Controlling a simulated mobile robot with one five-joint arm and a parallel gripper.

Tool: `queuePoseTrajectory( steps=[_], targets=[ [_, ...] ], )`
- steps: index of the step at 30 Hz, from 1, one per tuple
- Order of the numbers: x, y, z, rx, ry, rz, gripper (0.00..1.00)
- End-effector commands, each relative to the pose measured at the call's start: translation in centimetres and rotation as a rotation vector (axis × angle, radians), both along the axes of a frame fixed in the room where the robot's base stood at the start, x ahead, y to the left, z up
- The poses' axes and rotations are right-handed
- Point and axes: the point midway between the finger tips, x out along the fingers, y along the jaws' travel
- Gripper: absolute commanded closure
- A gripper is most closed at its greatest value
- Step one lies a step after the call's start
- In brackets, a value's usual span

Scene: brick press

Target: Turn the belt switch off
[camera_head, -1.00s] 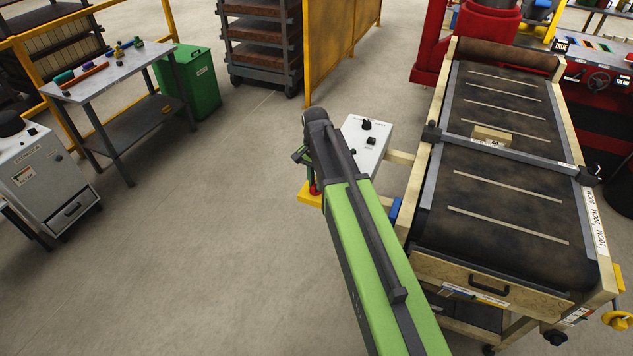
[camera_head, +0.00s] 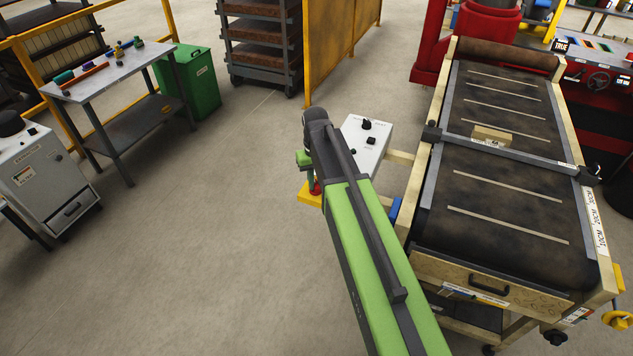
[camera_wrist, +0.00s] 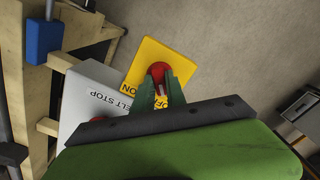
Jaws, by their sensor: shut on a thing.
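The belt switch is a red knob (camera_wrist: 158,69) on a yellow plate (camera_wrist: 158,52) with OFF and ON lettering, partly covered by my fingers. In the head view the red knob (camera_head: 315,187) and yellow plate (camera_head: 309,196) show beside my arm. My gripper (camera_wrist: 160,84) has its green fingers shut on the knob, one on each side. Which way the knob points is hard to tell. The conveyor belt (camera_head: 490,200) is dark with pale cross strips and carries a small tan box (camera_head: 492,135).
A grey box (camera_wrist: 85,100) lettered BELT STOP sits against the plate. A blue block (camera_wrist: 43,38) is on the wooden frame to the left. A grey control box (camera_head: 366,145) with black knobs stands beside the conveyor. Open floor (camera_head: 200,240) lies to the left.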

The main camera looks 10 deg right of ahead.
Motion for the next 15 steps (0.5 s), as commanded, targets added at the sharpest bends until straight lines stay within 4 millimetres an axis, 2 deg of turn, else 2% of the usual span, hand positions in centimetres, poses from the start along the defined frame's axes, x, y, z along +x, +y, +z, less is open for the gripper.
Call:
queuePoseTrajectory(
  steps=[15],
  targets=[
    [-0.25,-0.02,-0.05,0.0,0.007,0.073,1.0]
  ],
)
